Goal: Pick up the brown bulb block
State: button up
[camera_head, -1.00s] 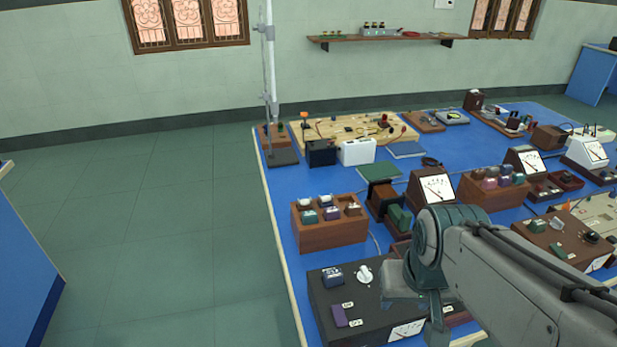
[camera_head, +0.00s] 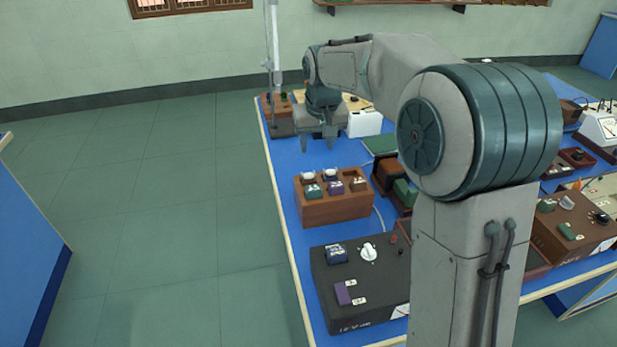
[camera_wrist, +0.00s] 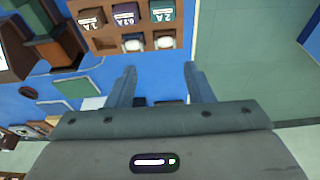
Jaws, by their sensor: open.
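A wooden rack (camera_head: 334,213) on the blue table holds several small blocks. Its near row has a green block (camera_head: 313,190), a purple block (camera_head: 335,187) and a brown labelled block (camera_head: 358,185). Its far row has two blocks with pale round bulb-like tops; the left one (camera_head: 308,175) looks brownish in the wrist view (camera_wrist: 164,41), the other (camera_wrist: 133,43) bluish. Which is the brown bulb block I cannot say for sure. My gripper (camera_head: 317,148) is open and empty, pointing down above the table behind the rack. The wrist view shows the rack beyond my fingertips (camera_wrist: 159,69).
A dark instrument box (camera_head: 362,272) stands in front of the rack. A white box (camera_head: 364,124) and a stand with a rod (camera_head: 274,50) are behind. A green pad (camera_head: 381,143) and brown apparatus lie right of it. Floor is free to the left.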

send_over(309, 174)
jog(key=s, duration=0.2)
jog(key=x, duration=0.2)
jog(key=s+x, duration=0.1)
jog(key=x, duration=0.2)
jog(key=d+x, duration=0.1)
jog(key=x, duration=0.2)
jog(key=shift+s+d+f, duration=0.15)
jog(key=shift+s+f, duration=0.05)
jog(key=shift+f, duration=0.15)
jog(key=shift+a+p+x, duration=0.1)
jog(key=shift+p+x, duration=0.25)
jog(key=shift+x, duration=0.95)
jog(key=shift+a+p+x, duration=0.15)
jog(key=shift+p+x, duration=0.15)
jog(key=shift+x, duration=1)
jog(key=shift+w, duration=0.1)
jog(key=c, duration=0.7)
